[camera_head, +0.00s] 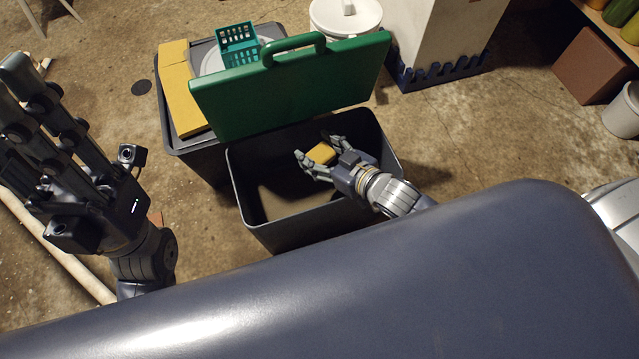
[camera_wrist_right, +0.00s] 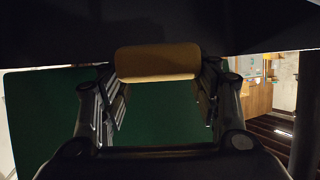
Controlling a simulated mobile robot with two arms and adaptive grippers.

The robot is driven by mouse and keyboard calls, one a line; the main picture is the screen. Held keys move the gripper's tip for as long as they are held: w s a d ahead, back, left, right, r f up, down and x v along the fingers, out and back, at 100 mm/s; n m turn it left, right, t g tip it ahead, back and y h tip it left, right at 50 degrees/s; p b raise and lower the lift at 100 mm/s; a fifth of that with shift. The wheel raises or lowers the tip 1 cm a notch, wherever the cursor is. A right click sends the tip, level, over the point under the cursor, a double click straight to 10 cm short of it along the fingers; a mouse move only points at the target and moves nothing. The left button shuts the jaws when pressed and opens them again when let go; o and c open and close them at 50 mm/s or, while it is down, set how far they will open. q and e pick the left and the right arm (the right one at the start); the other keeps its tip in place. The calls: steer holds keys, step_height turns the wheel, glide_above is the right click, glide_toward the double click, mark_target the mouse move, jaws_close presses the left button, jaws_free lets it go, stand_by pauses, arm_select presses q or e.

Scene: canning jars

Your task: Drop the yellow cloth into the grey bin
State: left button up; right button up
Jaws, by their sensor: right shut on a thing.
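The yellow cloth (camera_head: 321,153) is a small folded pad between the fingers of my right gripper (camera_head: 318,157), which is shut on it. The cloth also shows in the right wrist view (camera_wrist_right: 157,62), spanning the gap between both fingers. The grey bin (camera_head: 293,232) stands open on the floor, with its green lid (camera_head: 300,88) raised at the back. My right gripper and the cloth are over the bin's opening; how far down they are is hard to tell. My left gripper (camera_head: 33,80) is at the left, fingers apart and empty, away from the bin.
Behind the bin stands another dark container (camera_head: 178,147) with yellow boards (camera_head: 181,92) and a teal basket (camera_head: 238,43) on top. A white bucket (camera_head: 345,17) and a pale cabinet (camera_head: 440,35) are further back. Pale pipes (camera_head: 60,253) lie on the floor at left.

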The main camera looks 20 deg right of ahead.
steer(key=o, duration=1.1)
steer(key=shift+c, duration=0.2)
steer(key=v, duration=1.2)
steer(key=shift+f, duration=0.1)
